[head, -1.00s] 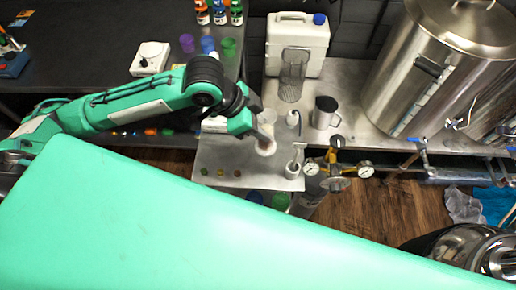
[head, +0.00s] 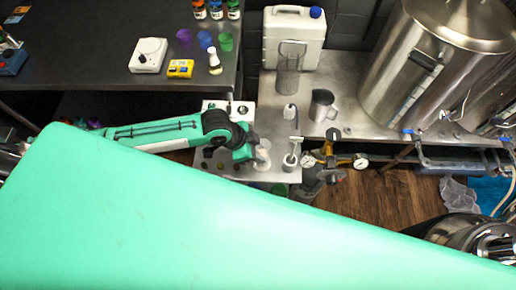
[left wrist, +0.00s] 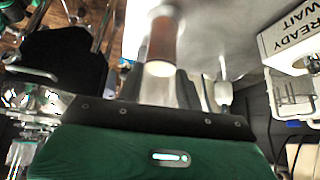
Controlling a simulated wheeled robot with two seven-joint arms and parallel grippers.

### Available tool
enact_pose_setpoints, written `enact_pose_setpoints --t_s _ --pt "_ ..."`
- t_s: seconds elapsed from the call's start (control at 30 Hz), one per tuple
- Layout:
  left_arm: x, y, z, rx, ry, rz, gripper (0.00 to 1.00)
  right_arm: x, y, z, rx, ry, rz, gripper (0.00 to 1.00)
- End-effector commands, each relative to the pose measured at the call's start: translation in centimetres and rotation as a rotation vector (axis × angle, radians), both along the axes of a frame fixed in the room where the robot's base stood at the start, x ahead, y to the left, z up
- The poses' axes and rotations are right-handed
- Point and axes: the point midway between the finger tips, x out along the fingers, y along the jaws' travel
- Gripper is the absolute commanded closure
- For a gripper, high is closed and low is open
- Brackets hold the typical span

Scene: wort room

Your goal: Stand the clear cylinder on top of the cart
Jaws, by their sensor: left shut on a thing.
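The clear cylinder (head: 262,154) is in my left gripper (head: 254,150) in the head view, over the cart's steel top (head: 288,174). It looks about upright, with a pale lower end. In the left wrist view the cylinder (left wrist: 162,45) shows between the fingers (left wrist: 163,88), with a brownish band and a bright round end. My left gripper is shut on it. I cannot tell whether its base touches the cart top. My arm hides part of the cart. My right gripper is not in view.
A white device with a probe (head: 291,158) stands on the cart just right of the cylinder. Gauges on brass fittings (head: 333,158) are further right.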

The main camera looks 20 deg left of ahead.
Motion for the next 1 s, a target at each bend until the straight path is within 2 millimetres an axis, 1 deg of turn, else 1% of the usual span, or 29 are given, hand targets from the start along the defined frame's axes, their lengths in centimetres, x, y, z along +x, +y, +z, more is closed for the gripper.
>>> enact_pose_setpoints --t_s 0.37,0.4,0.5,0.77,0.9,1.0 --pt "0.0 0.0 -0.5 0.000 -0.002 0.000 0.95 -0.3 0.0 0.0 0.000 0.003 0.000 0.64" --pt "0.0 0.0 -0.5 0.001 -0.001 0.000 0.60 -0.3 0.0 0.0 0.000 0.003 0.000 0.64" --pt "0.0 0.0 -0.5 0.001 -0.001 0.000 0.42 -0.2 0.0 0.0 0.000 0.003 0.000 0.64" --pt "0.0 0.0 -0.4 0.001 -0.001 0.000 0.42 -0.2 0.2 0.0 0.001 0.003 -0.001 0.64" --pt "0.0 0.3 0.2 0.000 -0.002 0.000 0.42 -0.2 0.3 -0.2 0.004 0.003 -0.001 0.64" --pt "-0.3 1.1 1.3 0.001 -0.005 0.000 0.42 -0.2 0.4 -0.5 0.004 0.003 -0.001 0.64"
